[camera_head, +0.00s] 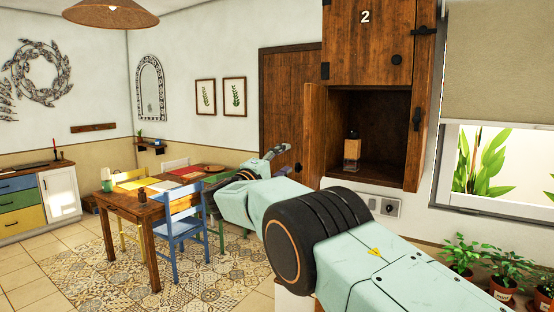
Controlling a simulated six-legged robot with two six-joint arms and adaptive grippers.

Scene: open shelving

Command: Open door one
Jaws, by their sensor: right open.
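A wooden wall cabinet (416,160) stands at the right of centre. Its upper door, marked 2 (365,50), is shut. The compartment below is open, and a narrow wooden panel (315,125) juts out at its left edge, looking like its door swung open to the left; no number shows on it. My right arm comes in from the lower right. My right gripper (268,165) is open and empty, in front of and left of the cabinet, apparently apart from the panel. My left gripper is out of view.
A small bottle (352,150) stands inside the open compartment. A wall socket plate (388,207) is below. Potted plants (505,270) stand at the lower right. A dining table (150,207) and a blue chair (182,228) stand to the left.

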